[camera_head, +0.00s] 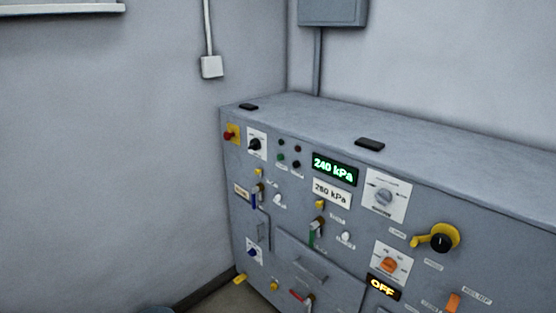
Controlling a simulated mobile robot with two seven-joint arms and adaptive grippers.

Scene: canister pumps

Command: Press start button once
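The grey control cabinet (390,150) stands against the wall and fills the right half of the head view. On its front, a small group holds a green round piece (281,142), a dark red one (297,148), a darker green one below (280,157) and a black one (297,164). Their labels are too small to read, so I cannot tell which is the start button. A green display (335,168) reads 240 kPa, and a white plate (332,194) below reads 260 kPa. An amber display (383,287) reads OFF. Neither gripper is in view.
A red mushroom button on a yellow plate (232,134) is at the cabinet's left edge, beside a black rotary knob (256,144). A grey selector (383,197), a yellow lever (438,240) and an orange knob (388,264) are further right. Nothing blocks the front.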

